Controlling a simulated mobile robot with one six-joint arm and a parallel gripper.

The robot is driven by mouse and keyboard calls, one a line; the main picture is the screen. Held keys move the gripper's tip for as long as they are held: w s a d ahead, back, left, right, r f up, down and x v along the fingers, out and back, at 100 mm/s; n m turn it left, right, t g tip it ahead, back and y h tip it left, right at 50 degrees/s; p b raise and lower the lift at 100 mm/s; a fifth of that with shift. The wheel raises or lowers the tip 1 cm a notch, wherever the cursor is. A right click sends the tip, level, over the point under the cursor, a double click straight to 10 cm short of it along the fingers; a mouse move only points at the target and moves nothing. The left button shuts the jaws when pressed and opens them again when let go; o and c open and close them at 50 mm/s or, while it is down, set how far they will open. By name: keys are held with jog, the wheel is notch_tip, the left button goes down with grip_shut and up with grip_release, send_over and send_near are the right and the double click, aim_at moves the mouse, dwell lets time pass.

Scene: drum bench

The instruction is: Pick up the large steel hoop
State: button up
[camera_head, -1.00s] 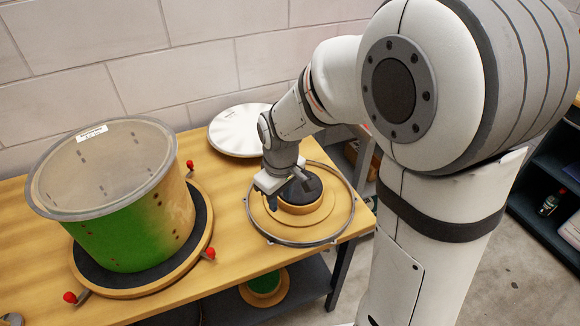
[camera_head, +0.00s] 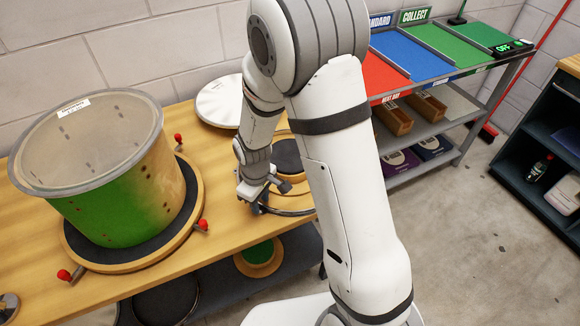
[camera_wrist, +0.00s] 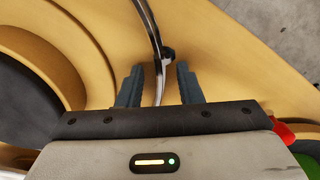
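The large steel hoop (camera_head: 290,212) lies around a round wooden stand (camera_head: 288,155) with a dark pad, at the right end of the bench. My arm hides much of the hoop in the head view. My gripper (camera_head: 259,204) is down at the hoop's near left side. In the wrist view my gripper (camera_wrist: 159,83) is open, one finger on each side of the hoop's thin rim (camera_wrist: 152,30). A gap shows between the rim and each finger. A small dark lug on the rim sits just beyond the fingertips.
A green and wood drum shell (camera_head: 120,205) stands on a round base with red-tipped clamps at the left. A white disc (camera_head: 220,102) lies behind the hoop. A shelf with red, blue and green trays (camera_head: 418,50) stands at the right. Bare bench (camera_head: 45,285) shows at the front left.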

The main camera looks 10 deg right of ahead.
jog(key=shift+c, duration=0.4)
grip_shut()
